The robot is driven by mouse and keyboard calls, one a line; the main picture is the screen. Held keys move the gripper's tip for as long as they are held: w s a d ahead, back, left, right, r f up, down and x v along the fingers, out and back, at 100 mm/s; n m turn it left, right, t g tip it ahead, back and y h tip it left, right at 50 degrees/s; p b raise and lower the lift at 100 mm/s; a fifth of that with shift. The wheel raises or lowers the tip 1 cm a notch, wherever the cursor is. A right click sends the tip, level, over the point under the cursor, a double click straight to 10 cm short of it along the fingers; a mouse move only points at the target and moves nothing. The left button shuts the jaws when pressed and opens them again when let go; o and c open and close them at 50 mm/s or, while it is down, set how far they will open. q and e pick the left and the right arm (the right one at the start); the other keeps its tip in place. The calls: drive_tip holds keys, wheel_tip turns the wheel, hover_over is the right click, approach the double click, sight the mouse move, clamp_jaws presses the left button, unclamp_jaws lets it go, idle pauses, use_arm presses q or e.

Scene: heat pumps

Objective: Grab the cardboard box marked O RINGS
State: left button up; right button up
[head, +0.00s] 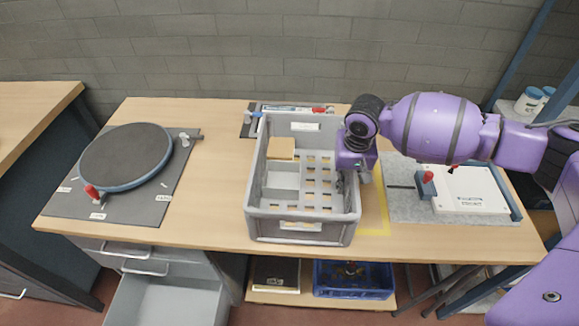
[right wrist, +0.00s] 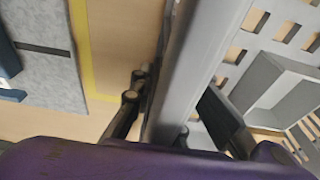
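A small tan cardboard box (head: 281,148) sits at the far left inside a grey plastic crate (head: 299,227); no marking on it is readable. The crate stands on the wooden bench. My right gripper (head: 353,177) is at the crate's right wall, away from the box. In the right wrist view, its two dark fingers (right wrist: 178,105) are apart, on either side of the crate's grey wall (right wrist: 196,60). I cannot tell whether both press on it. My left gripper is not in view.
A dark round turntable (head: 125,156) on a grey board stands at the left. A white device (head: 467,190) on a grey mat is at the right. Tools lie behind the crate. A drawer (head: 165,298) stands open below.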

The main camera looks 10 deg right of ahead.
drive_tip(key=shift+d, duration=0.1)
clamp_jaws()
